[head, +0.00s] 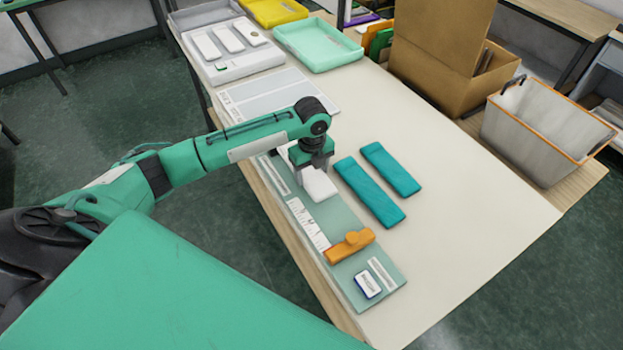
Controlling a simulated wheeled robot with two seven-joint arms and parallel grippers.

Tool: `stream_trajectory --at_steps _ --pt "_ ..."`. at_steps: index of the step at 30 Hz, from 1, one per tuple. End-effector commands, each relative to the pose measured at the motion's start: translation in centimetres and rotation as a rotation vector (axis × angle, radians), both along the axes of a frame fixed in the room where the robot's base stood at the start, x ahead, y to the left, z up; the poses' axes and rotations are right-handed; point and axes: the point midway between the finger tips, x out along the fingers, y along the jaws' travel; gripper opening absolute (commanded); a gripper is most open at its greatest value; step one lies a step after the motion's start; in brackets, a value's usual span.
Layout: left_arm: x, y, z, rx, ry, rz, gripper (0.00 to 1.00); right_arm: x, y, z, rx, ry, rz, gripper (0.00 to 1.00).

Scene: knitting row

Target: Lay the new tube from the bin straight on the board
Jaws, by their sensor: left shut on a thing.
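My left gripper (314,168) points down over the far half of the grey-green board (345,217) and is shut on a white rounded piece (320,185), likely a tube. The gripper hides part of the piece, and I cannot tell if it touches the board. My right gripper is out of view.
Two teal bars (369,192) lie right of the board. A mint tray (318,45), a yellow tray (275,10) and a printed sheet (278,92) are at the back. A cardboard box (450,65) and a grey basket (545,130) stand right. The table's right part is clear.

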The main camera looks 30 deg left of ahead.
Motion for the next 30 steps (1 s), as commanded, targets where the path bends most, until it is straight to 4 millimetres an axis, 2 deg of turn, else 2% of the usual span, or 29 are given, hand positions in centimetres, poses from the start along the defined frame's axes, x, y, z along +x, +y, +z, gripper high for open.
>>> stream_trajectory --at_steps 5,11,21,22,24,25,30 --pt "-0.1 0.0 -1.6 0.0 0.004 -0.001 0.41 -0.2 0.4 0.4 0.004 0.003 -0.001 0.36" --pt "-0.1 0.0 -4.3 0.0 0.002 0.0 0.41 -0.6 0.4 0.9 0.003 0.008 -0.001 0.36" --pt "-0.1 0.0 -4.7 0.001 0.001 0.0 0.41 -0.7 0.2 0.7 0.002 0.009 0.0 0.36" --pt "0.0 0.0 -4.7 0.001 0.001 -0.001 0.66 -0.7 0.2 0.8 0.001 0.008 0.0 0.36" --pt "0.0 0.0 -4.7 0.001 0.001 0.0 0.8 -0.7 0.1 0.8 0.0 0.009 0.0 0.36" --pt "0.0 0.0 -4.7 0.001 0.001 0.0 0.84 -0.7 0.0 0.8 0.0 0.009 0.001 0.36" --pt "0.0 0.0 -4.6 0.001 0.001 0.0 0.84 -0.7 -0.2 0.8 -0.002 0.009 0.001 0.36"
